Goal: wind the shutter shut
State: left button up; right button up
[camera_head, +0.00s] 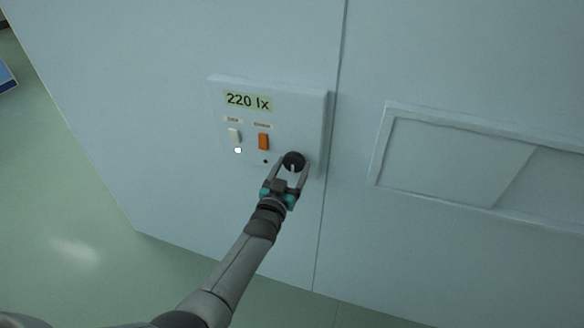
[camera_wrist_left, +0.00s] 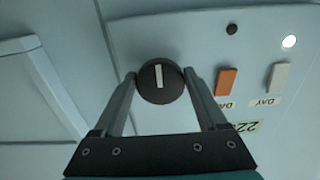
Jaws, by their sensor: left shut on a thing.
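A round black knob (camera_head: 293,161) with a white pointer line sits at the lower right of a pale control panel (camera_head: 300,110) on the wall. The knob also shows in the left wrist view (camera_wrist_left: 160,81). My left gripper (camera_head: 291,170) is shut on the knob, one finger on each side of it. A framed shutter or window (camera_head: 455,160) is set in the wall to the right; its left pane is pale and a darker grey part shows at its right. My right gripper is out of view.
The panel has a display reading 220 lx (camera_head: 248,101), a white switch (camera_head: 233,135), an orange switch (camera_head: 263,142), a lit white lamp (camera_head: 238,150) and a small dark dot (camera_head: 265,161). Green floor (camera_head: 70,220) lies clear at the left.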

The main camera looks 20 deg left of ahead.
pick_arm(q)
jog(key=o, duration=1.3)
jog(key=shift+s+p, duration=0.3)
jog(key=shift+s, duration=0.35)
jog(key=s+p, duration=0.2)
jog(key=s, duration=1.2)
jog(key=shift+a+p, duration=0.3)
jog(key=shift+p, duration=0.05)
